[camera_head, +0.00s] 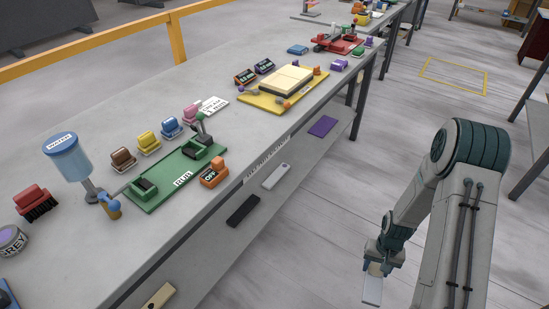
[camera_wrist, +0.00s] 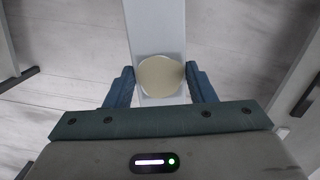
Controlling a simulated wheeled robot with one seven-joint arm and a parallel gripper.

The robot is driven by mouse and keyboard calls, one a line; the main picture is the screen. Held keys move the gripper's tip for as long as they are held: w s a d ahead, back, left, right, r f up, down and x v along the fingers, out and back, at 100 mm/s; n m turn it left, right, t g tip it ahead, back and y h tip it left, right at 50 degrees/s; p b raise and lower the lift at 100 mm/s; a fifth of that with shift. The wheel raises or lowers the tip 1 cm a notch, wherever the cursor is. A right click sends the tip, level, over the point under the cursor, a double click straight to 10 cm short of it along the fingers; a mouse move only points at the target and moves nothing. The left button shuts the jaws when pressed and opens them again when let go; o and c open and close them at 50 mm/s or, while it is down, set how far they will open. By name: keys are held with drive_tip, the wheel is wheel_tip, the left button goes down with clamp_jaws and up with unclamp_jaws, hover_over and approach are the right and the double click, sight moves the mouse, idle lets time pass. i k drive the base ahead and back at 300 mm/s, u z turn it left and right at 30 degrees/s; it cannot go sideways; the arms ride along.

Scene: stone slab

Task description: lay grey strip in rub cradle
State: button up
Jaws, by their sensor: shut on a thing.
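My gripper (camera_head: 376,266) hangs at the lower right, past the bench's front edge and over open floor. It is shut on a pale grey strip (camera_head: 372,291), which points downward in the head view. In the wrist view the grey strip (camera_wrist: 157,35) runs up and away between the fingers (camera_wrist: 158,78), with a round cream knob (camera_wrist: 161,76) between them. The green rub cradle (camera_head: 176,182), labelled RUB, lies on the bench at left, with dark green blocks at both ends and a small lever at its far end. My gripper is well apart from it.
An orange OFF switch (camera_head: 214,174) sits beside the cradle, and a blue water dispenser (camera_head: 69,158) stands left of it. Coloured stamps (camera_head: 147,141) line its back. A dark strip (camera_head: 242,211) and a light strip (camera_head: 276,176) lie along the lower front ledge.

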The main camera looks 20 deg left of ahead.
sight(170, 167)
drive_tip(key=u, duration=1.4)
